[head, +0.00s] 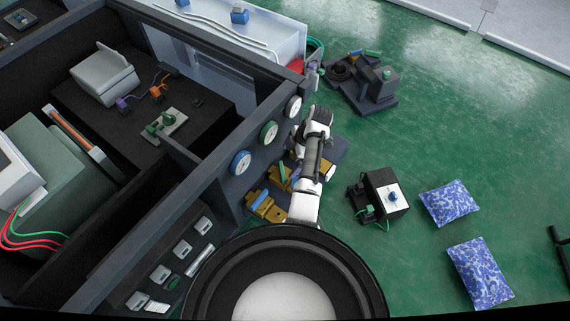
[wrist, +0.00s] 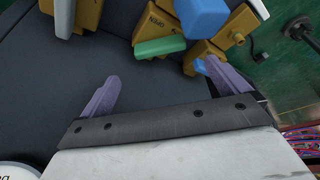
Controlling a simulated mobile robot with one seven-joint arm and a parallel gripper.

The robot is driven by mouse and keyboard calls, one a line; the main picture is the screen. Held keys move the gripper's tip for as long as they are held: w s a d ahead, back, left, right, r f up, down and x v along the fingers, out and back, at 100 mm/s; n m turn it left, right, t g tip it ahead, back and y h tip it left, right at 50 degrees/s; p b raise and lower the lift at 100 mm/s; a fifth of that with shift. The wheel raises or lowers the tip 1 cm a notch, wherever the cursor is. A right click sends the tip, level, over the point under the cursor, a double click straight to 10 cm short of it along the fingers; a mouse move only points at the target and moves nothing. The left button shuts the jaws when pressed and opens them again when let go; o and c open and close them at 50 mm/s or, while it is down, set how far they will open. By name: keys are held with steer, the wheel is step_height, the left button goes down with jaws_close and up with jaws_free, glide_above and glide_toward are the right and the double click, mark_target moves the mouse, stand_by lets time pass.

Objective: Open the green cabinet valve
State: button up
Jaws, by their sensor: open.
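The green valve handle (wrist: 160,46) is a flat bar on a gold valve body (wrist: 158,22) in the wrist view; the body carries the word OPEN. The green handle also shows in the head view (head: 283,173), beside the dark cabinet (head: 228,185). My gripper (wrist: 160,71) is open, its two purple fingers spread wide and nothing between them. The handle is ahead of the gap, and I see no contact. In the head view my arm hides part of the valve area, and my fingers cannot be made out.
A blue handle (wrist: 203,18) on another gold valve is close to the right of the green one. The cabinet wall carries blue, green and white dials (head: 269,132). A black box (head: 385,195) and blue patterned bags (head: 449,203) lie on the open green floor.

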steer(key=v, duration=0.6)
steer(key=shift+r, duration=0.15)
